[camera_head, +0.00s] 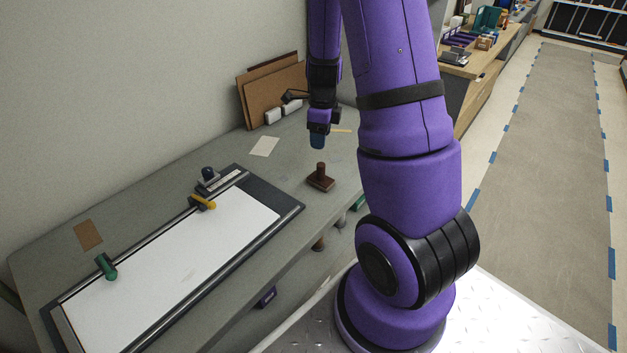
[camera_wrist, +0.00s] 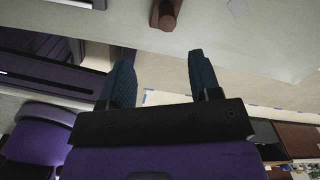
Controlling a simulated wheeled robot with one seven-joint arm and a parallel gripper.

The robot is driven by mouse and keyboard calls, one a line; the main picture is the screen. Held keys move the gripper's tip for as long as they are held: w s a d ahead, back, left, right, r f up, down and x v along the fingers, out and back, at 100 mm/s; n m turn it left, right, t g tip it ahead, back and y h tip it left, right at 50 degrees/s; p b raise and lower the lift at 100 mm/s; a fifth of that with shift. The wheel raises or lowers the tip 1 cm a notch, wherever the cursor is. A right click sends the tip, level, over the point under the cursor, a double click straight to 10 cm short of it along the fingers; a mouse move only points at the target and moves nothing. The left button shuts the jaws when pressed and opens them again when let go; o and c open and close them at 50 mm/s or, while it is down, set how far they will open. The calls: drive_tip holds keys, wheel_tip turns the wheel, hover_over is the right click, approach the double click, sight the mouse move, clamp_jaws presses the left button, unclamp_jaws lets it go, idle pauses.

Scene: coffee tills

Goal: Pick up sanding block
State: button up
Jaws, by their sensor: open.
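A dark brown block with an upright knob handle, which looks like the sanding block (camera_head: 320,182), stands on the grey worktop near its front edge. It also shows in the wrist view at the top, cut off by the edge, as a brown handled piece (camera_wrist: 167,14). My gripper (camera_head: 317,142) hangs above the worktop, pointing down, behind and above the block in the head view. In the wrist view my gripper (camera_wrist: 160,75) has its two blue fingers spread apart with nothing between them. It does not touch the block.
A framed white board (camera_head: 170,270) lies left on the worktop, with a green-handled tool (camera_head: 106,267), a yellow piece (camera_head: 203,202) and a dark-knobbed tool (camera_head: 208,178) on it. Brown panels (camera_head: 272,92) lean on the wall behind small pale blocks (camera_head: 272,116).

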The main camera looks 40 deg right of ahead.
sight(321, 164)
drive_tip(key=f+m, duration=0.1)
drive_tip(key=d+f, duration=0.1)
drive_tip(key=shift+d+f+m, duration=0.15)
drive_tip(key=shift+f+m, duration=0.25)
wheel_tip(321, 164, down, 5)
drive_tip(key=shift+w+f, duration=0.15)
drive_tip(key=shift+f, duration=1.2)
drive_tip(key=shift+w+f, duration=0.1)
drive_tip(key=shift+f, duration=1.25)
drive_tip(key=shift+c, duration=0.2)
clamp_jaws()
